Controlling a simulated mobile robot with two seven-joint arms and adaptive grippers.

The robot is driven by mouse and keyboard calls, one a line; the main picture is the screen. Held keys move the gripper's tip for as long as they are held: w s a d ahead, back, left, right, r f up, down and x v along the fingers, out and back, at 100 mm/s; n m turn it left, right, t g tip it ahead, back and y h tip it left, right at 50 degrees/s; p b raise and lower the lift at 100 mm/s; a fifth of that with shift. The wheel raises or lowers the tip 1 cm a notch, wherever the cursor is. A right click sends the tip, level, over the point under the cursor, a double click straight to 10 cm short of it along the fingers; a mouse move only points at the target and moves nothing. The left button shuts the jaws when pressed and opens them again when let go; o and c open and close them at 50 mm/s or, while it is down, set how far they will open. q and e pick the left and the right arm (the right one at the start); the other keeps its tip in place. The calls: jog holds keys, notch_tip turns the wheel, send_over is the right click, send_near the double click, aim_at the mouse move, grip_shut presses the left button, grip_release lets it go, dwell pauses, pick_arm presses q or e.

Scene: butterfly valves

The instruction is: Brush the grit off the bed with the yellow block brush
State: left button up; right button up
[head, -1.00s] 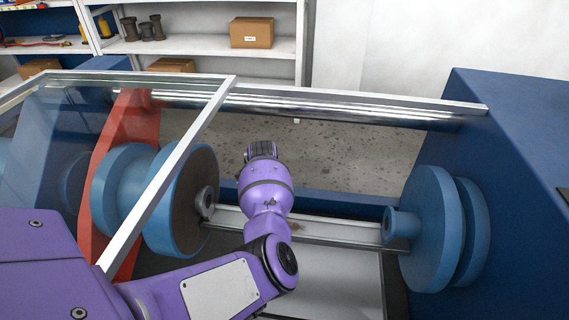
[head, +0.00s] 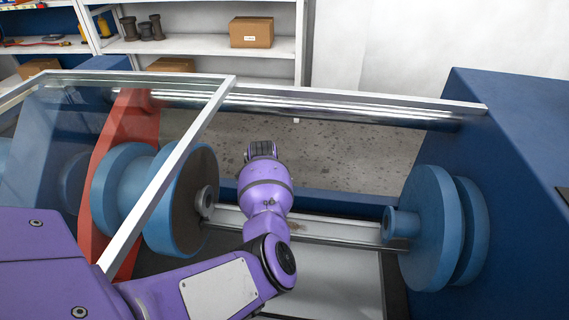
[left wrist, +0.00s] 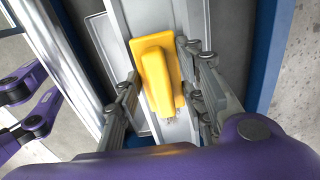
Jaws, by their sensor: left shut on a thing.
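The yellow block brush (left wrist: 157,72) shows in the left wrist view, between the grey fingers of my left gripper (left wrist: 160,64), which is shut on it. The brush is over the pale metal bed (left wrist: 150,17); whether it touches is unclear. In the head view my purple left arm reaches over the bed (head: 345,232), and its wrist hides the gripper and brush. A brownish patch of grit (head: 297,228) shows on the bed just right of the arm. A few small specks lie near the brush's lower end in the wrist view. My right gripper is not seen.
Blue flanged wheels stand on the left (head: 182,200) and right (head: 440,230) of the bed. A clear guard with a pale frame (head: 170,180) stands close to my arm. A pale rail (head: 350,102) runs behind. A red upright (head: 112,165) is at left.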

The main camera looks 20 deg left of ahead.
pick_arm(q)
jog(key=shift+f, duration=0.85)
dwell(0.4)
jog(key=shift+w+d+r, duration=0.1)
jog(key=shift+w+d, duration=0.1)
jog(key=shift+d, duration=0.45)
jog(key=shift+w+d, duration=0.15)
jog(key=shift+d, duration=0.5)
jog(key=shift+w+d, duration=0.2)
jog(key=shift+d, duration=0.55)
jog(key=shift+w+d, duration=0.15)
jog(key=shift+d, duration=0.65)
jog(key=shift+w+d, duration=0.2)
jog(key=shift+d, duration=0.55)
jog(key=shift+w+d, duration=0.2)
jog(key=shift+d, duration=0.55)
jog(key=shift+w+d, duration=0.2)
jog(key=shift+d, duration=0.5)
jog(key=shift+w+d, duration=0.2)
jog(key=shift+d, duration=0.55)
jog(key=shift+w+d, duration=0.2)
jog(key=shift+d, duration=0.6)
jog(key=shift+w+d, duration=0.2)
jog(key=shift+d, duration=0.55)
jog(key=shift+a, duration=0.1)
